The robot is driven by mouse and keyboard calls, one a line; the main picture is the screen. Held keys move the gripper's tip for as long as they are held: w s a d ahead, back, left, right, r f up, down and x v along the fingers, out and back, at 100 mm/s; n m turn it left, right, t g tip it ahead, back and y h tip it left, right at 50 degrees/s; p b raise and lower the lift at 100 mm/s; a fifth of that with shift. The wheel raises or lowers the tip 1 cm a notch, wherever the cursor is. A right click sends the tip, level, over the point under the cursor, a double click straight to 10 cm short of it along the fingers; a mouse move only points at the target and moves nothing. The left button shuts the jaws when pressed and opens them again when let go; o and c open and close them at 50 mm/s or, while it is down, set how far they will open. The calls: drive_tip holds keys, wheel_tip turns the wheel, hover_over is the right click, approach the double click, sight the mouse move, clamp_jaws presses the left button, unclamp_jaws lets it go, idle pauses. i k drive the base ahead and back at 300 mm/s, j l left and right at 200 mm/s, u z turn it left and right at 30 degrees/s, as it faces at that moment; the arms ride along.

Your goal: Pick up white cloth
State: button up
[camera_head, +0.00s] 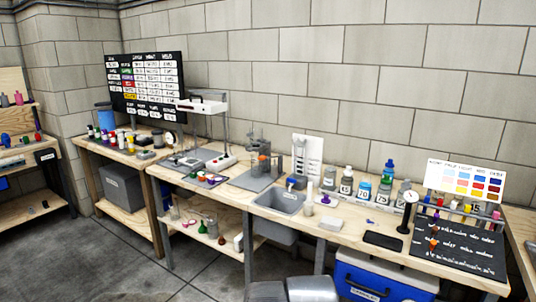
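A small pale, folded-looking block (330,223) lies flat on the wooden bench top (349,237), right of the grey sink and left of a black pad. It could be the white cloth, but it is too small to be sure. Nothing covers it. Grey rounded parts at the bottom edge look like my own arm, below and in front of the bench. My gripper's fingers do not show.
A grey sink (281,199) and a white cylinder (309,205) are left of the pale block. Several labelled bottles stand behind it. A black pad (383,240) and a dial gauge (409,198) are to the right. A blue cooler (375,283) sits under the bench. Grey floor is clear at left.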

sight(334, 223)
drive_tip(key=k+j+u, duration=0.1)
drive_tip(key=i+l, duration=0.6)
drive_tip(key=i, duration=0.25)
drive_tip(key=i+l, duration=0.3)
drive_tip(key=i, duration=0.1)
